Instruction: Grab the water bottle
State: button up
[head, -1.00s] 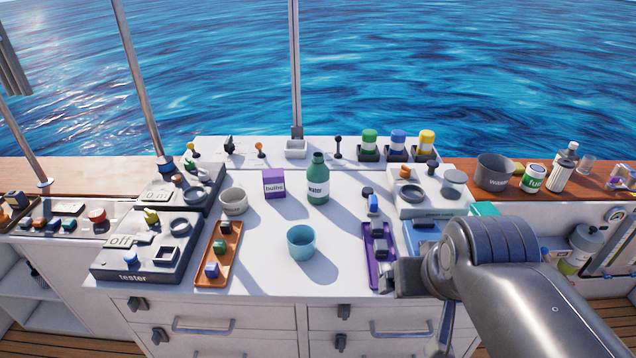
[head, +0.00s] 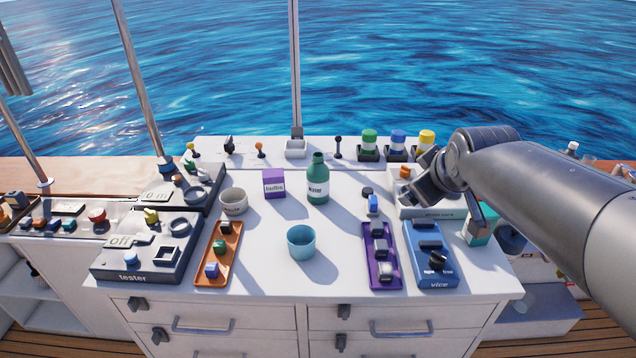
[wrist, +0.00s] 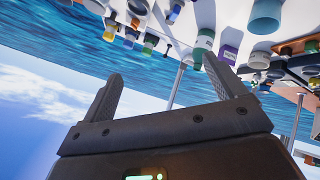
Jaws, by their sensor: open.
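The water bottle (head: 317,185) is green with a white label and a narrow neck. It stands upright at the back middle of the white counter (head: 345,265). My gripper (head: 420,185) is to the right of the bottle, apart from it, above the right side of the counter. In the wrist view, which is upside down, my gripper (wrist: 162,66) has its two dark fingers spread with nothing between them. The bottle (wrist: 203,43) appears there beyond the right finger's tip, partly hidden.
A purple box (head: 274,184) stands left of the bottle and a light blue cup (head: 301,242) in front. A purple tray (head: 384,275) and a blue vice block (head: 431,270) lie at right. An orange tray (head: 218,254) lies at left.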

jog(key=w+n+t, duration=0.3)
jog(key=w+n, duration=0.4)
jog(key=w, duration=0.5)
jog(key=n+t+y, duration=0.3)
jog(key=n+y, duration=0.6)
jog(key=n, duration=1.8)
send_over(325, 183)
jog(key=s, duration=0.2)
notch_tip(325, 183, down, 2)
jog(key=f, duration=1.4)
jog(key=d+f, duration=0.1)
jog(key=f, duration=0.6)
jog(key=shift+w, duration=0.1)
jog(key=x, duration=0.7)
jog(key=shift+a, duration=0.3)
jog(key=shift+r, duration=0.1)
jog(key=c, duration=1.3)
